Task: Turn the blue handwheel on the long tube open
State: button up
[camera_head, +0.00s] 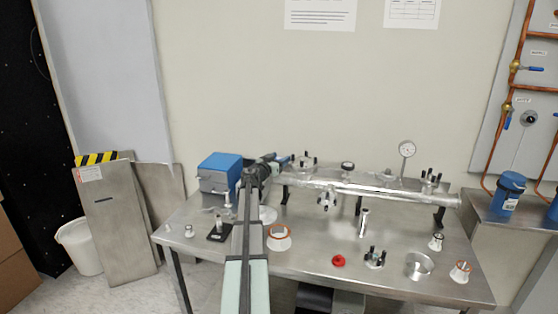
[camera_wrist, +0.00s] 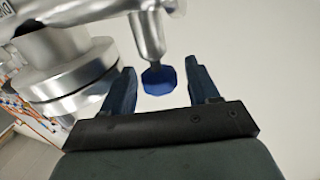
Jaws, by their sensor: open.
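The long tube (camera_head: 360,190) is a silver metal pipe held on black stands above the steel table. The blue handwheel (camera_wrist: 159,79) shows in the wrist view on a short stem below a metal valve body (camera_wrist: 148,30). My gripper (camera_wrist: 162,72) is open, with one dark blue finger on each side of the handwheel and visible gaps between. In the head view my arm (camera_head: 250,230) reaches over the table to the tube's left end, where my gripper (camera_head: 283,160) is small. The handwheel cannot be made out clearly there.
A blue box-shaped device (camera_head: 220,165) stands at the table's left.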

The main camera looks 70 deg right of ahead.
jog(key=c, duration=0.9)
jog(key=shift+s+n+t, duration=0.1)
jog(key=shift+n+t, duration=0.8)
jog(key=shift+t, duration=0.5)
jog(key=shift+n+t, duration=1.4)
jog(key=shift+t, duration=0.8)
jog(key=o, duration=0.9)
